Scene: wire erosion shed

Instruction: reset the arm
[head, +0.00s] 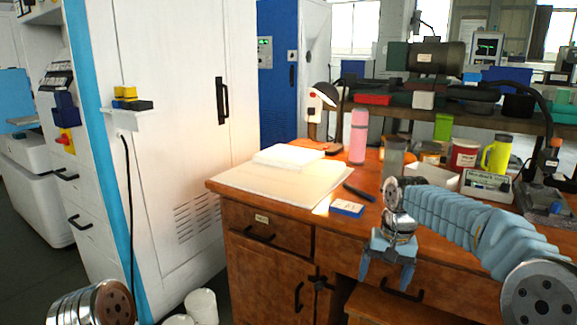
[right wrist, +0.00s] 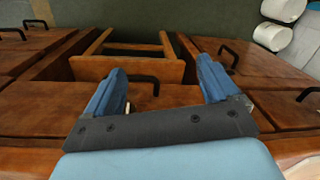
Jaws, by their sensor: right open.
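My right gripper (head: 388,272) hangs in front of the wooden desk (head: 265,215), fingers pointing down, near the drawer fronts. In the right wrist view its two blue fingers (right wrist: 163,92) are spread apart with nothing between them. A drawer front with a dark handle and a wooden stool (right wrist: 125,68) lie beyond the fingers there. My right arm (head: 455,215) reaches in from the right, covered in light blue segments. A round metal part of my left arm (head: 95,305) shows at the bottom left in the head view. My left gripper is out of view.
The desk carries papers (head: 290,180), a blue card (head: 347,208), a pink bottle (head: 358,136), a yellow mug (head: 497,153) and a red can (head: 464,154). A tall white cabinet (head: 180,120) stands left. White rolls (head: 202,306) lie on the floor between.

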